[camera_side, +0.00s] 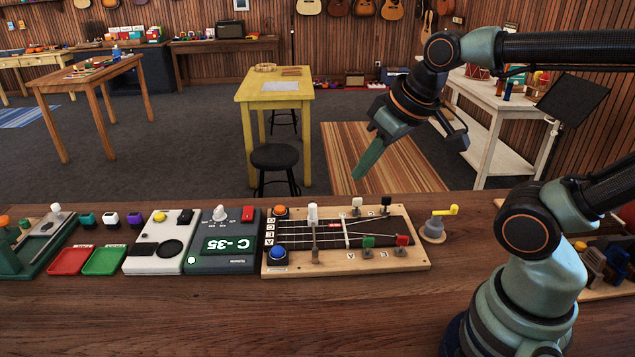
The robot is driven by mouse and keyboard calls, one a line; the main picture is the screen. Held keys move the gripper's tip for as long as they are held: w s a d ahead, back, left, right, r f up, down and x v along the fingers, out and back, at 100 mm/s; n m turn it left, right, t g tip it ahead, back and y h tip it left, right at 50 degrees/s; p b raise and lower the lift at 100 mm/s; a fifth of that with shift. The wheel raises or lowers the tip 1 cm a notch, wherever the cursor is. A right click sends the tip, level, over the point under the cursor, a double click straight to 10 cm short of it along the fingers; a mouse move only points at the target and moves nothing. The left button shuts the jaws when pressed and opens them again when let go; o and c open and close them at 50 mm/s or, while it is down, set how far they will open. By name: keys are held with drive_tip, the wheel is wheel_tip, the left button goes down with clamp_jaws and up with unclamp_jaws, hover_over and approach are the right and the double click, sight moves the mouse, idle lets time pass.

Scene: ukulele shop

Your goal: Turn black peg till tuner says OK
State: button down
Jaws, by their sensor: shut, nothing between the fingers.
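The wooden string board (425,262) lies on the bench with strings and several coloured pegs. The black peg (386,201) stands at its far right edge. A white peg (357,203) is just left of it, and green (368,242) and red (403,240) pegs are on the near side. The dark grey tuner (205,264), left of the board, shows "C -35" on its green display (229,244). My gripper (362,176) is shut and empty, in the air above the board's far side, apart from the black peg.
Orange (280,211) and blue (278,253) buttons are on the board's left end. A yellow-handled crank (440,222) stands right of the board. Left of the tuner are a white box (140,264) and green (104,261) and red (70,261) trays. The front bench strip is clear.

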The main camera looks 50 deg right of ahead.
drive_tip(key=c, duration=0.7)
unclamp_jaws()
drive_tip(key=shift+w+d, duration=0.15)
drive_tip(key=shift+d, duration=0.05)
drive_tip(key=shift+c, duration=0.2)
drive_tip(key=shift+o, duration=0.7)
drive_tip(key=w+d+f+m+g, duration=0.1)
drive_tip(key=w+d+m, duration=0.2)
drive_tip(key=d, duration=0.2)
drive_tip(key=w+d+m+g, duration=0.2)
drive_tip(key=w+d, duration=0.1)
drive_tip(key=d, duration=0.3)
drive_tip(key=shift+d+f+m+h, duration=0.25)
drive_tip(key=shift+f+m+h, duration=0.1)
drive_tip(key=shift+m+h, duration=0.05)
drive_tip(key=m+g, duration=0.3)
drive_tip(key=m, duration=0.1)
hover_over(387, 197)
wheel_tip(387, 197, down, 6)
drive_tip(key=shift+y, duration=0.4)
wheel_tip(387, 197, down, 12)
drive_tip(key=shift+f, duration=0.1)
clamp_jaws()
